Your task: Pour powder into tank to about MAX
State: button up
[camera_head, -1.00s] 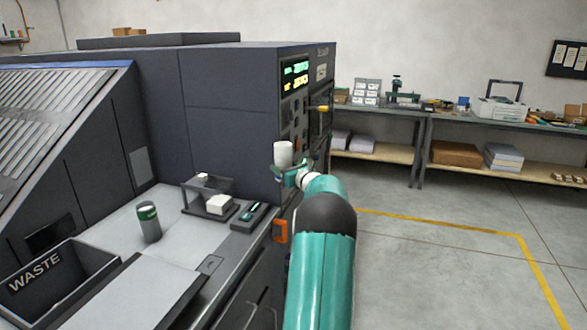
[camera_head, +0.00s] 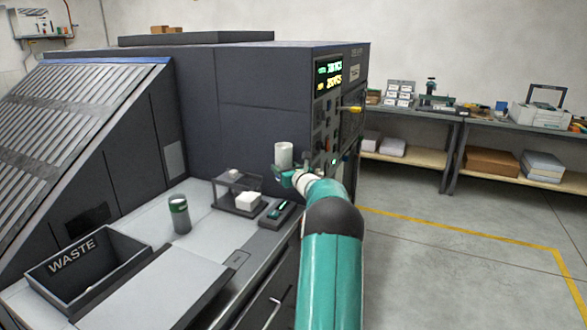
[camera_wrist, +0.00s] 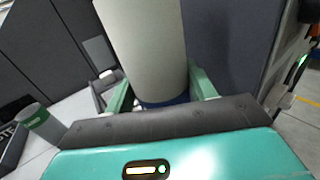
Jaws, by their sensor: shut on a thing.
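A pale white cylinder (camera_head: 283,154) stands roughly upright in my gripper (camera_head: 285,176), beside the dark machine's side wall. In the wrist view the cylinder (camera_wrist: 145,45) has a dark blue lower end between the green fingers of my gripper (camera_wrist: 165,98). The fingers are shut on it. Its top opening and any powder inside do not show. I cannot make out a tank or a MAX mark in either view.
A grey canister with a green band (camera_head: 179,214) stands on the machine's counter. The lit display panel (camera_head: 328,78) is on the machine's end. Open floor (camera_head: 450,265) lies to the right.

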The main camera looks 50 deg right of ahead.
jog(key=w+a+f+n+g, duration=0.1)
jog(key=w+a+n+g, duration=0.1)
jog(key=w, duration=0.3)
jog(key=shift+w+a+f+n+g, duration=0.25)
jog(key=shift+w+f+n+g, duration=0.15)
jog(key=shift+n, duration=0.4)
jog(key=shift+y, duration=0.4)
jog(key=shift+w+a+r+n+g, duration=0.15)
jog(key=shift+r+n+g, duration=0.15)
jog(key=shift+g, duration=0.1)
dwell(0.3)
jog(key=shift+f+n, duration=0.1)
jog(key=shift+n, duration=0.3)
